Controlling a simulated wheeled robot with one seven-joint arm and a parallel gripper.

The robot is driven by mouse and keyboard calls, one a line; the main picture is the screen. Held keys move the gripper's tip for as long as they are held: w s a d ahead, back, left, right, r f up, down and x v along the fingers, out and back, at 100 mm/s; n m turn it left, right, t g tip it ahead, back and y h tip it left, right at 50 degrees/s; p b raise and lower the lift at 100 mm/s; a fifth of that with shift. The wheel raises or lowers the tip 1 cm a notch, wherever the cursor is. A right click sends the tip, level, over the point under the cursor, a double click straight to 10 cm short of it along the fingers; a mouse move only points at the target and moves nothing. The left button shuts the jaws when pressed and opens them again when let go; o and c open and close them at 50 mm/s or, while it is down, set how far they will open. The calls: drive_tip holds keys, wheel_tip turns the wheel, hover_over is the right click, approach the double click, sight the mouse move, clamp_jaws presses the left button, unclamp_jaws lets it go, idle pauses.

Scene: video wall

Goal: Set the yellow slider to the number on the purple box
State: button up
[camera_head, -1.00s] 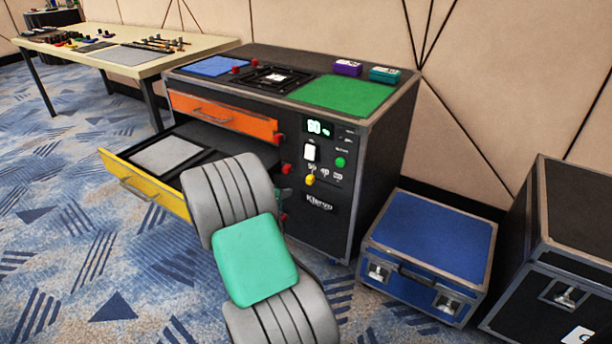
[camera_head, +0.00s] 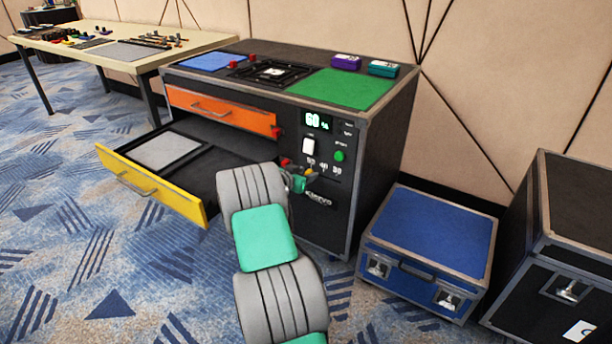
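The yellow slider (camera_head: 311,171) is a small knob on the cabinet's front panel, below a white switch and small printed numbers. My gripper (camera_head: 305,178) is at the panel, right by the slider; my arm hides part of this area. I cannot tell whether the fingers touch the knob or how far apart they are. The purple box (camera_head: 346,62) lies on the cabinet top near the back edge. It has a white label on top, too small to read. A lit green display (camera_head: 317,121) above the switch seems to read about 60.
The black cabinet (camera_head: 375,150) has an orange drawer (camera_head: 220,110), shut, and a yellow drawer (camera_head: 150,188) pulled out left of my arm. A teal box (camera_head: 383,68) sits beside the purple one. A blue case (camera_head: 425,235) and a black case stand at the right.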

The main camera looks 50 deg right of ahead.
clamp_jaws()
idle(1.2)
